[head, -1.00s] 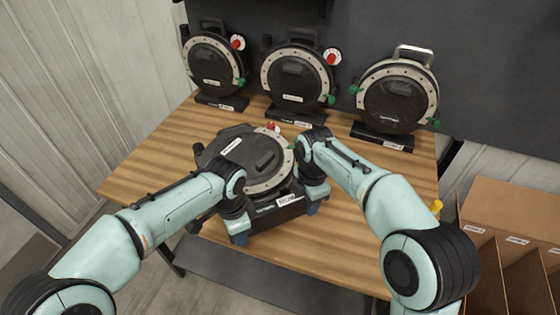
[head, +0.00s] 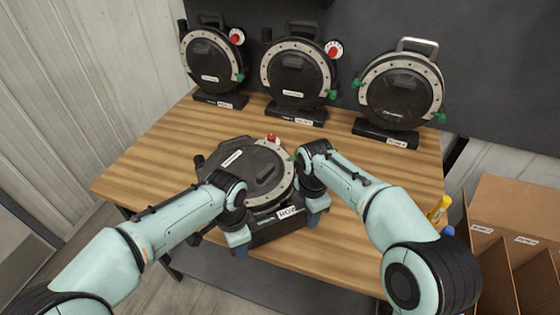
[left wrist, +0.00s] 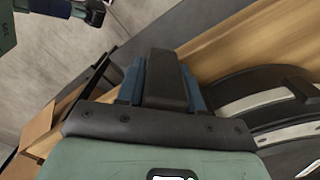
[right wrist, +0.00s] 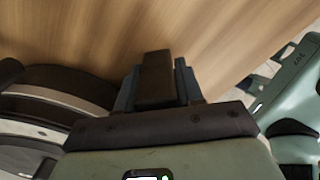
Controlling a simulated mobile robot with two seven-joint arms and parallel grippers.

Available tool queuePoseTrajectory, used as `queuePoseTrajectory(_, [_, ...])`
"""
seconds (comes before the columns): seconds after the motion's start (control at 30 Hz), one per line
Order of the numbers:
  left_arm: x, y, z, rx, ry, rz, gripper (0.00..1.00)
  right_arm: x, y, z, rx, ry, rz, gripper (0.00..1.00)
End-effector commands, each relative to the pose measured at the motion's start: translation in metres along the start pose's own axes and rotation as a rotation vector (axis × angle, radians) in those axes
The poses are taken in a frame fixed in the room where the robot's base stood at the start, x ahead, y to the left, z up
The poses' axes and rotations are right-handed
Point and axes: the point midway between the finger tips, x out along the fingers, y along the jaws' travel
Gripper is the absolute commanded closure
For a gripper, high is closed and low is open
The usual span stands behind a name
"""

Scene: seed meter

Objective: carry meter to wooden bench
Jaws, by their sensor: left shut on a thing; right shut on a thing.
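The meter (head: 245,165) is a round black device with a silver rim, a red knob and a white label on its base. It lies face up near the bench's front edge in the head view; I cannot tell whether it touches the top. My left gripper (head: 238,243) is shut on the left of its base, and my right gripper (head: 316,213) on the right. Each wrist view shows a black bar between blue fingers, left (left wrist: 163,80) and right (right wrist: 157,80). The wooden bench (head: 145,165) extends beneath and behind the meter. My arms hide parts of the base.
Several similar meters stand upright along the bench's back: left (head: 210,65), middle (head: 297,80) and right (head: 400,95). Yellow and blue items (head: 440,209) are at the right edge. A cardboard divided box (head: 515,205) is at the right. The bench's left part is clear.

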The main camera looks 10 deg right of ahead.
Motion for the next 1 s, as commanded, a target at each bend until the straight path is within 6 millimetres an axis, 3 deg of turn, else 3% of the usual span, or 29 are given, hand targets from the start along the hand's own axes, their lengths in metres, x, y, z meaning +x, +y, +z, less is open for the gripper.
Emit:
queuePoseTrajectory(0.03, [0.003,0.0,0.0,0.0,0.001,-0.002,0.6,0.003,0.0,-0.001,-0.001,0.001,0.002,0.6])
queuePoseTrajectory(0.1, [0.001,0.0,0.0,0.0,0.001,-0.003,0.38,0.001,0.0,-0.001,-0.001,0.001,0.002,0.38])
queuePoseTrajectory(0.47, [-0.003,0.0,0.0,0.0,0.002,-0.002,0.38,0.001,0.0,0.0,0.0,0.0,0.001,0.38])
queuePoseTrajectory(0.57, [-0.014,0.0,-0.001,0.0,0.003,-0.003,0.38,0.001,0.0,0.0,0.0,0.0,0.0,0.38])
queuePoseTrajectory(1.0, [-0.101,0.0,-0.001,0.001,0.004,-0.003,0.38,0.001,0.0,0.0,0.0,0.0,0.0,0.38])
